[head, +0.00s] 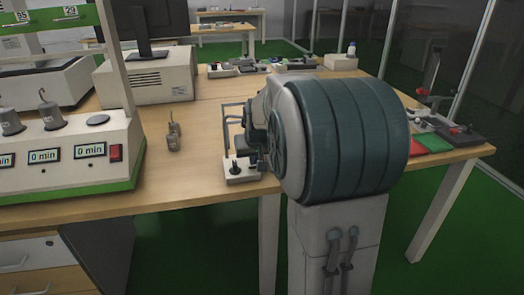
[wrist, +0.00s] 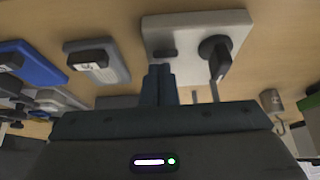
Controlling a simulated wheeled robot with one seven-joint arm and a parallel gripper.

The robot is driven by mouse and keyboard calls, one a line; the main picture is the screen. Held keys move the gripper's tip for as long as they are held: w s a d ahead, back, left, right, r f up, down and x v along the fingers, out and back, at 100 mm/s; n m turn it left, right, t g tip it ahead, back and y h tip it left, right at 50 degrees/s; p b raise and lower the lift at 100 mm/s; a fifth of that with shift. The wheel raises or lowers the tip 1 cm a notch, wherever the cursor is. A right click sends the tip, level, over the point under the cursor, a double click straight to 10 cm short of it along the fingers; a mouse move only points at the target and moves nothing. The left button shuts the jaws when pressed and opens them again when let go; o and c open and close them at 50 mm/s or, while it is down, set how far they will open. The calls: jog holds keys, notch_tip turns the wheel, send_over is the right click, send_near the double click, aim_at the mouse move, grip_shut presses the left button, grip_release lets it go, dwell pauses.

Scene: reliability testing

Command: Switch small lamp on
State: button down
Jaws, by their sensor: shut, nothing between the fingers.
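A pale box (wrist: 190,28) lies in front of my fingers in the wrist view. It carries a small dark switch-like piece (wrist: 163,53) and a taller black lever or knob (wrist: 218,58). My gripper (wrist: 159,72) is shut and empty, its fingertips close to the small dark piece; I cannot tell whether they touch. In the head view the pale box (head: 240,177) sits near the table's front edge, beside my arm, which hides most of my gripper. I cannot make out which thing is the small lamp, or whether it is lit.
The wooden table (head: 205,185) holds a timer panel (head: 70,155) at left, small metal pieces (head: 173,137) left of the box and a beige computer case (head: 148,80) behind. A blue device (wrist: 30,62) and a grey device (wrist: 97,60) lie left in the wrist view.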

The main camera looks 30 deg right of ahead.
jog(key=shift+d, duration=0.2)
jog(key=shift+a, duration=0.4)
jog(key=shift+s+r, duration=0.15)
jog(key=shift+s, duration=0.7)
jog(key=r+p, duration=0.2)
jog(key=r, duration=0.1)
jog(key=r+p, duration=0.1)
jog(key=r, duration=0.1)
jog(key=shift+w+r, duration=0.25)
jog(key=shift+w, duration=0.15)
jog(key=s+p+v, duration=0.1)
jog(key=v, duration=0.7)
jog(key=shift+s+p, duration=0.2)
jog(key=shift+p, duration=0.2)
jog(key=shift+w+a, duration=0.1)
jog(key=shift+a, duration=0.1)
